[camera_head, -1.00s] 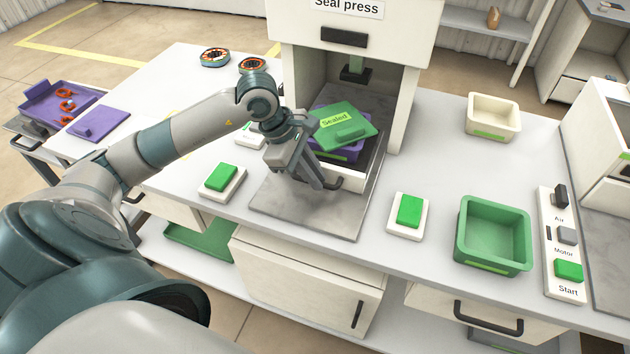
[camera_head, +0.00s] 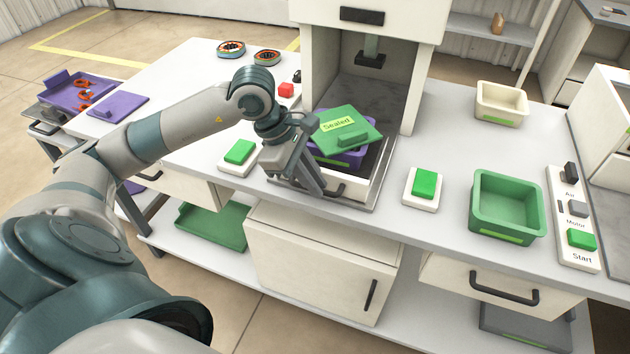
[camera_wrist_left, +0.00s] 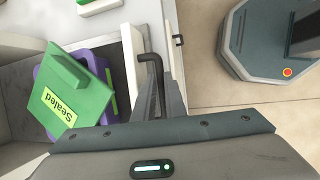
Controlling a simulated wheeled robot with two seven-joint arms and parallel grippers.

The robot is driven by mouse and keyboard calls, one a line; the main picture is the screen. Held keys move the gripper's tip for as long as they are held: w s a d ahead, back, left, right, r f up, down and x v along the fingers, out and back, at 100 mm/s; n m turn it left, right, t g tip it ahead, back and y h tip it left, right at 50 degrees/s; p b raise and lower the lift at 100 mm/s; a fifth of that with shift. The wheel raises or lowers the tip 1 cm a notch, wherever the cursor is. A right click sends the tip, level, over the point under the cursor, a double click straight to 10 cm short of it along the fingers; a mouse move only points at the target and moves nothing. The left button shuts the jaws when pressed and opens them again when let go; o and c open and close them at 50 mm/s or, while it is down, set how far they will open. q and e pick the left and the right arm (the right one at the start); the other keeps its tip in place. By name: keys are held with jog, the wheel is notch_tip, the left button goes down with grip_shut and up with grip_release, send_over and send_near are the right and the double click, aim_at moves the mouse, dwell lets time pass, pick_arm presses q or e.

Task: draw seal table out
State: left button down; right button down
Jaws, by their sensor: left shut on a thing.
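The seal table (camera_head: 371,189) is a pale sliding tray that stands out of the front of the seal press (camera_head: 410,75). Its dark bar handle (camera_head: 337,192) is on the front face, and it also shows in the left wrist view (camera_wrist_left: 152,62). My left gripper (camera_head: 318,187) is shut on this handle, its fingers partly hiding it. A purple box (camera_head: 345,160) sits on the seal table under a tilted green lid (camera_head: 362,132) marked "Sealed"; the lid shows in the left wrist view (camera_wrist_left: 75,95). My right gripper is not in view.
Green-topped buttons stand left (camera_head: 239,152) and right (camera_head: 424,184) of the seal table. A green bin (camera_head: 508,235) and a cream bin (camera_head: 501,105) are to the right. A control panel (camera_head: 573,215) is at far right. The press interior behind the table is clear.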

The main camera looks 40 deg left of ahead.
pick_arm(q)
jog(key=c, duration=1.8)
grip_release()
jog(key=shift+r, duration=0.15)
